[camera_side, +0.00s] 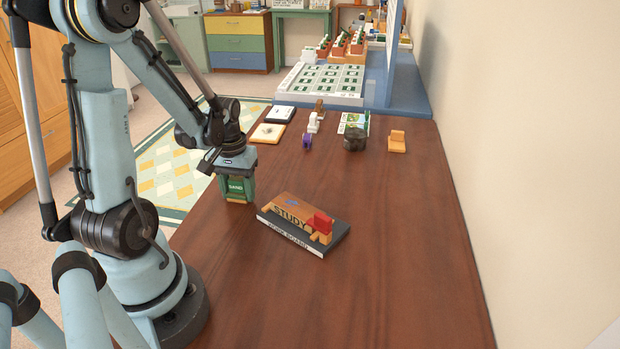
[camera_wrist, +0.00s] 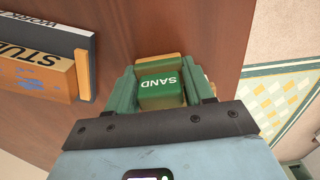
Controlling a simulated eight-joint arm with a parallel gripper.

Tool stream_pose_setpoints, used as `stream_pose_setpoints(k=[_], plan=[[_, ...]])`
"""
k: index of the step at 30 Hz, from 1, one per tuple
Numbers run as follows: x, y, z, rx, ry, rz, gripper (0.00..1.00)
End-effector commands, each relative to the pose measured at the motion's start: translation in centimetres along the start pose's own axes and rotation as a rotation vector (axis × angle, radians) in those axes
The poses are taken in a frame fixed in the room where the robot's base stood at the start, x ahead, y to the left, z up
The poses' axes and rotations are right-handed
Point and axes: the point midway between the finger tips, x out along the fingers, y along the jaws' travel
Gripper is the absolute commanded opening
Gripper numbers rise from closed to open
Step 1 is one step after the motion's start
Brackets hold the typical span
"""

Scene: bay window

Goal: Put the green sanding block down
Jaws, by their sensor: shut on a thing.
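The green sanding block (camera_side: 237,189), marked SAND, is between the fingers of my gripper (camera_side: 238,184), near the left edge of the brown wooden table (camera_side: 380,270). In the wrist view the block (camera_wrist: 160,90) shows its green labelled face, with tan parts at its ends, and my gripper (camera_wrist: 160,92) has a green finger on each side of it. The gripper is shut on the block. The block's lower end is close to the table top; I cannot tell whether it touches.
Behind are small frames (camera_side: 268,132), a dark round object (camera_side: 355,138) and a small orange chair (camera_side: 397,141). The table's front and right are clear.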

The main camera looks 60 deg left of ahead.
Motion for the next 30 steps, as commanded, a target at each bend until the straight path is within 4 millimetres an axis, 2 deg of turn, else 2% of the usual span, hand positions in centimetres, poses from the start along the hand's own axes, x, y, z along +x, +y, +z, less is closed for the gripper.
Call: stream_pose_setpoints(k=[22,23,27,30], plan=[[1.6,0.0,-0.1,0.0,0.003,0.0,0.19],[1.6,0.0,-0.1,0.0,0.004,0.0,0.55],[1.6,0.0,-0.1,0.0,0.006,0.0,0.76],[1.5,0.0,-0.1,0.0,0.006,0.0,0.76]])
